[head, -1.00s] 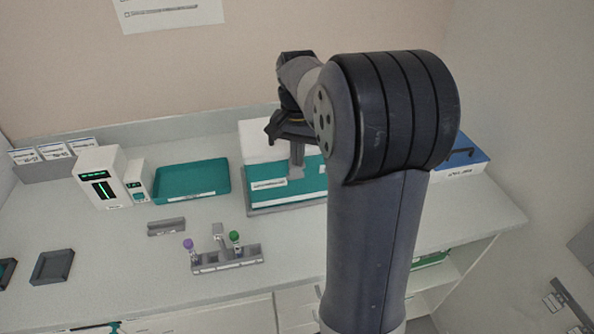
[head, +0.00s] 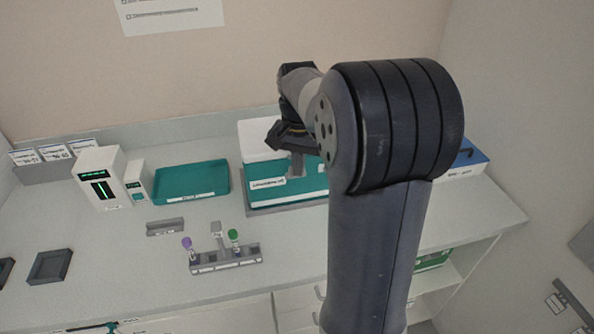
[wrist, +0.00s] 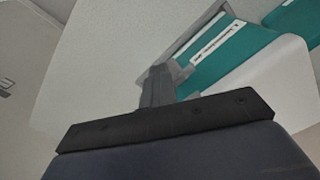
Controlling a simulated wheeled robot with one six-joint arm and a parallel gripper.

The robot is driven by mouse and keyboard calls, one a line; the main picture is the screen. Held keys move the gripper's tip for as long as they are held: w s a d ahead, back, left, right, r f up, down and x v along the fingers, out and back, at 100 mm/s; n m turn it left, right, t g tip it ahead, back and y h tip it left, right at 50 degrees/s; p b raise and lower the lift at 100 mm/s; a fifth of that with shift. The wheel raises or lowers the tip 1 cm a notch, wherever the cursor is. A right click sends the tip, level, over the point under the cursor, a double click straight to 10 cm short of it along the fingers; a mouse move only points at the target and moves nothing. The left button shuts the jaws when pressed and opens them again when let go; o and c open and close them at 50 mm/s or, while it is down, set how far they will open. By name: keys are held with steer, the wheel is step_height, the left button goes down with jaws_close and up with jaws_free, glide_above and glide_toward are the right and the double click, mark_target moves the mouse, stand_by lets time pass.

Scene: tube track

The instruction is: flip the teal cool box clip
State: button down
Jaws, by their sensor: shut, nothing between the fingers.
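The cool box (head: 315,185) is teal with a white lid (head: 255,140) and a white label. It stands on a grey base at the back middle of the bench. Its teal side also shows at the upper right of the wrist view (wrist: 225,42). My gripper (head: 297,172) is in front of the box's front face, pointing down, with its fingers shut and empty. In the wrist view the grey fingers (wrist: 158,72) are together beside the box; I cannot tell whether they touch it. I cannot make out the clip; my gripper and arm hide part of the front.
A teal tray (head: 192,184) and white devices (head: 101,180) stand left of the box. A grey rack (head: 225,258) with capped tubes stands in front. A blue-and-white box (head: 463,165) is at the right.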

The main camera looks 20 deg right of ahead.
steer(key=shift+s+a+f+b, duration=0.15)
steer(key=shift+f+b, duration=0.1)
steer(key=shift+f, duration=0.25)
steer(key=shift+s+d+f+b, duration=0.15)
steer(key=shift+f+b, duration=0.15)
steer(key=shift+f, duration=0.15)
steer(key=shift+s+a+f+b, duration=0.15)
steer(key=shift+f+b, duration=0.1)
steer(key=shift+f, duration=0.25)
steer(key=shift+s+f, duration=0.1)
steer(key=shift+f, duration=0.05)
steer(key=shift+s, duration=0.4)
step_height(320, 180, up, 9)
steer(key=s+p, duration=0.2)
steer(key=p, duration=0.5)
steer(key=shift+a, duration=0.25)
